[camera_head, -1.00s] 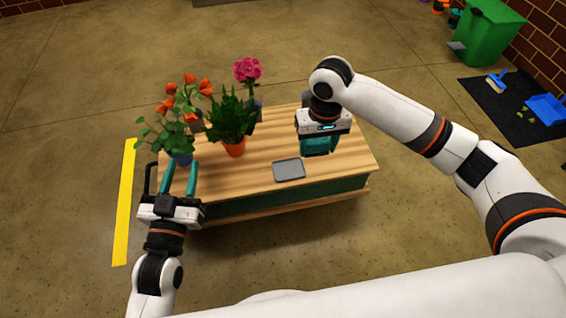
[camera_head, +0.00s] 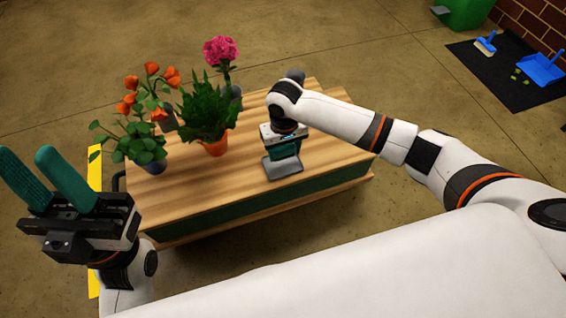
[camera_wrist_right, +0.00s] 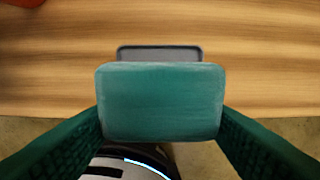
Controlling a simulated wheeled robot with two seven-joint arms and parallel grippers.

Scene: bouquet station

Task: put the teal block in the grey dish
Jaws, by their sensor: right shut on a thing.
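The teal block (camera_wrist_right: 160,102) is between the two green fingers of my right gripper (camera_head: 284,152), which is shut on it. In the right wrist view it fills the middle and covers part of the grey dish (camera_wrist_right: 160,53). The grey dish (camera_head: 282,170) lies near the front edge of the wooden table, under my right gripper in the head view. The block appears held above the dish; the exact gap cannot be told. My left gripper (camera_head: 28,155) is open and empty, off the table's left side, fingers pointing up in the picture.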

